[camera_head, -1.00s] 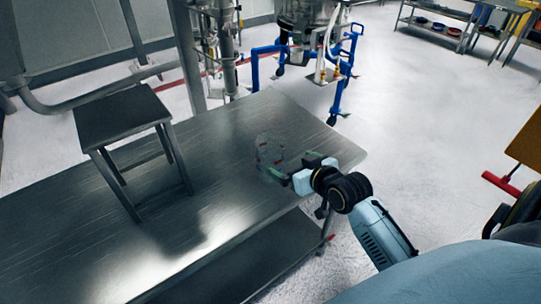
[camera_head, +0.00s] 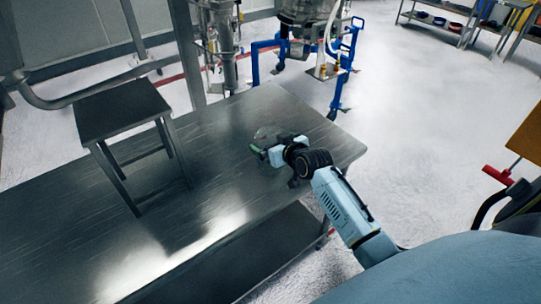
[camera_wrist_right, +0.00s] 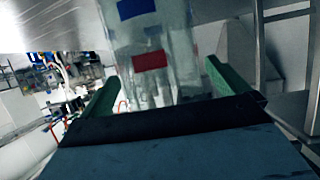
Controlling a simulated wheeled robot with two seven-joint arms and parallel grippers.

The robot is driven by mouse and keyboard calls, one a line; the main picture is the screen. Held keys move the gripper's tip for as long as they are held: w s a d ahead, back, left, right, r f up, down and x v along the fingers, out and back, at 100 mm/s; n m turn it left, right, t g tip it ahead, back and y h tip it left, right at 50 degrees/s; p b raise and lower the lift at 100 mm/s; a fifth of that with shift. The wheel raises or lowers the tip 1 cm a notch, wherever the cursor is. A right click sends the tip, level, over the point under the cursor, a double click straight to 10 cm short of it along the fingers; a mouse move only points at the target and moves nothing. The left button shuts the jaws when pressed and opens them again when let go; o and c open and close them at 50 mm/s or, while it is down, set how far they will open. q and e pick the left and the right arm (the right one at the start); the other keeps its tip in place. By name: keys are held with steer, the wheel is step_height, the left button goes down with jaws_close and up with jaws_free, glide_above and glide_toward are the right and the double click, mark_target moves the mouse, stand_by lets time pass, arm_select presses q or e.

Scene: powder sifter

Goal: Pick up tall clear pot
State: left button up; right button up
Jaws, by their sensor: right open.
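The tall clear pot (camera_wrist_right: 160,40) shows in the right wrist view as a see-through vessel with blue and red patches on its wall. In the head view only a faint part of the pot (camera_head: 263,133) shows on the metal table, just beyond my right gripper (camera_head: 270,147). That gripper is open, and its two green fingers (camera_wrist_right: 163,75) appear on either side of the pot in the wrist view. I cannot tell whether either finger touches it. The gripper and wrist hide part of the pot in the head view. My left gripper is not in view.
The metal table (camera_head: 210,205) is mostly bare around the pot. A small metal stool (camera_head: 122,108) stands on its left part. Steel equipment with a blue wheeled frame (camera_head: 350,60) stands beyond the far edge. Shelves (camera_head: 430,22) with bowls are at the back right.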

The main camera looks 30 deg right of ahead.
steer(key=shift+w+f, duration=0.3)
steer(key=shift+w, duration=0.35)
steer(key=c, duration=1.2)
steer(key=shift+c, duration=0.2)
steer(key=shift+r, duration=0.15)
